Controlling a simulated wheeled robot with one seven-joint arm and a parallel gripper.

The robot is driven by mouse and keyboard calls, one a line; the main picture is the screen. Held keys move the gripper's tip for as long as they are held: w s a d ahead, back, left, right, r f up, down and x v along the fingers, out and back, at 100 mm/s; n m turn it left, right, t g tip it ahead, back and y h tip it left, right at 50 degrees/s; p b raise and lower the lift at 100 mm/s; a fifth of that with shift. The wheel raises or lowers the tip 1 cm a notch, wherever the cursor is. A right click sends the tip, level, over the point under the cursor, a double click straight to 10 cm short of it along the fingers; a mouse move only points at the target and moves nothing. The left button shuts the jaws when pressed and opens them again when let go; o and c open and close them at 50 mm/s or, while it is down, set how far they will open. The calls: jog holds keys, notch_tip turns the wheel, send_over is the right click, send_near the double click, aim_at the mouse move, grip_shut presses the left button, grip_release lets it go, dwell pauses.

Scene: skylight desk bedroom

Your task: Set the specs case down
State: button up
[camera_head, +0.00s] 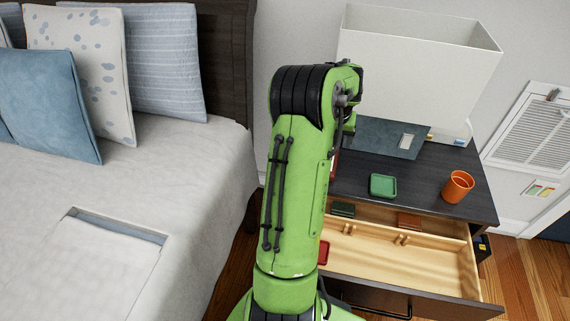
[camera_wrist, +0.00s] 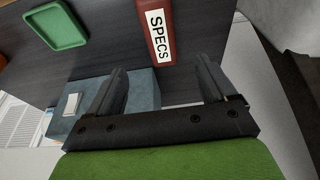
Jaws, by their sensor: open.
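The specs case (camera_wrist: 154,28) is dark red with a white "SPECS" label. In the wrist view it lies on the dark top of the bedside cabinet (camera_wrist: 105,38), at the top of the picture. In the head view only a thin red strip of it (camera_head: 335,161) shows beside my arm; the rest is hidden. My gripper (camera_wrist: 162,72) is open, its two dark fingers spread apart with nothing between them. The case is beyond the fingertips, apart from them. The head view does not show the fingers clearly.
A green tray (camera_head: 383,185), an orange cup (camera_head: 458,186) and a blue-grey block with a pale label (camera_head: 375,136) are on the cabinet top. A white lampshade-like box (camera_head: 410,70) stands behind. The drawer (camera_head: 395,262) is open, with several small items inside. The bed (camera_head: 190,185) is left.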

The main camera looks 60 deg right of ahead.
jog(key=w+a+r+n+t, duration=0.1)
jog(key=w+a+r+n, duration=0.1)
jog(key=w+a+r, duration=0.35)
jog(key=w+a+r+n+t+y, duration=0.1)
jog(key=w+a+r+n, duration=0.15)
jog(key=w+a, duration=0.55)
jog(key=w+a+r+n+t, duration=0.15)
jog(key=w+a+r, duration=0.25)
jog(key=a, duration=0.5)
jog(key=s+a+n+y, duration=0.1)
jog(key=s+a+n, duration=0.3)
jog(key=a, duration=0.9)
jog(key=s+a+r+n+t+y, duration=0.1)
jog(key=s+a+n, duration=0.4)
jog(key=a, duration=0.8)
jog(key=shift+s+a+r, duration=0.25)
jog(key=shift+s+a, duration=0.05)
jog(key=shift+s, duration=0.4)
